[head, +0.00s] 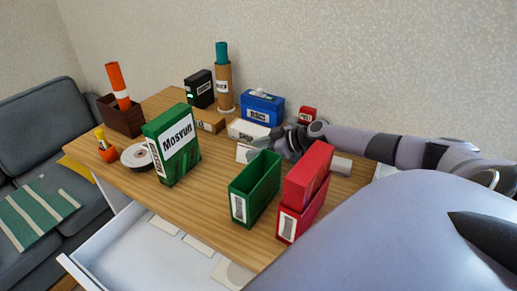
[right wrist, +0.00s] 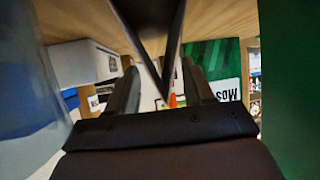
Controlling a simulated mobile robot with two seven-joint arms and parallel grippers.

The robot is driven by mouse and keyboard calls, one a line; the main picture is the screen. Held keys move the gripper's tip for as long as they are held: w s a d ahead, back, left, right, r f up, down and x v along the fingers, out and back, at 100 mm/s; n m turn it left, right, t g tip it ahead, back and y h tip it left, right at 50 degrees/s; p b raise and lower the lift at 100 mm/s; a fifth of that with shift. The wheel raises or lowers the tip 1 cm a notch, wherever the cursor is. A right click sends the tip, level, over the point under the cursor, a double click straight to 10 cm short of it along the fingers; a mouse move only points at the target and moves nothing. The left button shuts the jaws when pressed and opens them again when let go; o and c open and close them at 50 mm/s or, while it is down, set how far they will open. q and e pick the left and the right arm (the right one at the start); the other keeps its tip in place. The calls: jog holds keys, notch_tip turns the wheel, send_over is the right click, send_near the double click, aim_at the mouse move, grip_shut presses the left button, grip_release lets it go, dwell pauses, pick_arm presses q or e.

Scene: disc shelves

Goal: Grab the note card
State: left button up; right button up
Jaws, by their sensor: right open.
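A small flat white card (head: 245,153), which may be the note card, lies on the wooden table behind the green open box. My right gripper (head: 279,151) is low over the table just to its right, partly hidden by the green and red boxes. In the right wrist view my right gripper (right wrist: 160,92) has its two dark fingers apart, with nothing clearly held between them. I cannot pick out the card for sure in that view. My left gripper is not in view.
A green open box (head: 240,206) and red box (head: 289,222) stand in front of my right gripper. A white box (head: 248,130) and blue bin (head: 262,112) stand behind. The tall green Mosyun box (head: 160,161) is left. An open drawer (head: 125,250) holds flat pale pieces.

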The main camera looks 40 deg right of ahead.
grip_shut()
dwell(0.3)
